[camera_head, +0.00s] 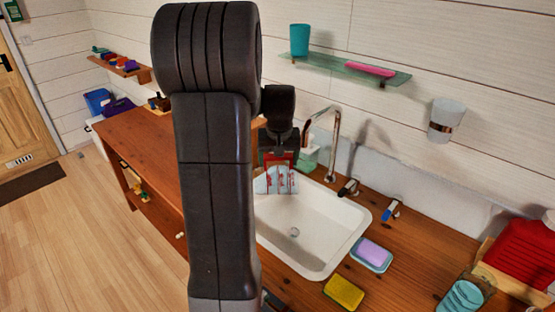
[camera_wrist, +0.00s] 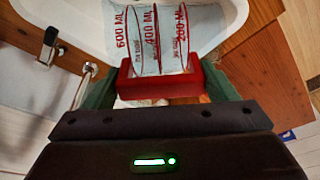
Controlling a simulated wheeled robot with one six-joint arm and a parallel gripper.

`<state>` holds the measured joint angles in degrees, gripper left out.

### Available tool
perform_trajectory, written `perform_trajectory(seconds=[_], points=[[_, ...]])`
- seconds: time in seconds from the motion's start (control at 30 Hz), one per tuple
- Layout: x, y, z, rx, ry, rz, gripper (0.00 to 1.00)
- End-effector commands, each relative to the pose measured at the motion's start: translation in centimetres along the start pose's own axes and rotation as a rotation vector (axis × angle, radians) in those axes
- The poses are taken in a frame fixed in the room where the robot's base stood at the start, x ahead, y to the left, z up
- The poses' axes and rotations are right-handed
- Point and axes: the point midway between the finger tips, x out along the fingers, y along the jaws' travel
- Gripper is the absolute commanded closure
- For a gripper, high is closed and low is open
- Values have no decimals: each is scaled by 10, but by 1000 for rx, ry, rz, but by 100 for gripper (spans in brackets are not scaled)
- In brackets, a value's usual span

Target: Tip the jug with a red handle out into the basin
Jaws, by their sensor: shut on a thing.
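The clear jug (camera_head: 276,182) with red markings is held over the far left end of the white basin (camera_head: 325,268). It is tipped well over, about on its side. In the wrist view the jug (camera_wrist: 146,40) has its 600 ML end to the left, towards the tap, and its 200 ML end to the right. My gripper (camera_wrist: 158,85) is shut on its red handle (camera_wrist: 160,88), with a green finger on either side. My arm hides part of the basin's left side in the head view. I cannot tell whether anything is in the jug.
A tap (camera_head: 333,140) stands behind the basin. A purple soap on a dish (camera_head: 372,254) and a yellow sponge (camera_head: 344,292) lie right of the basin. A glass shelf (camera_head: 350,67) and a wall cup (camera_head: 443,118) are above. A red container (camera_head: 522,255) stands far right.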

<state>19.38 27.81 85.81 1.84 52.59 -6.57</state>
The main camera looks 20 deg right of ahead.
Motion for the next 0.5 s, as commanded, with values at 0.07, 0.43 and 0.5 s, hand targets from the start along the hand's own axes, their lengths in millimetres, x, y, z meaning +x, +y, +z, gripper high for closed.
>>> perform_trajectory(seconds=[0.07,0.43,0.5], points=[[-9,1,-2,2,1,-3,84],[-34,3,-9,4,2,-17,84],[-38,3,-10,5,2,-19,84]])
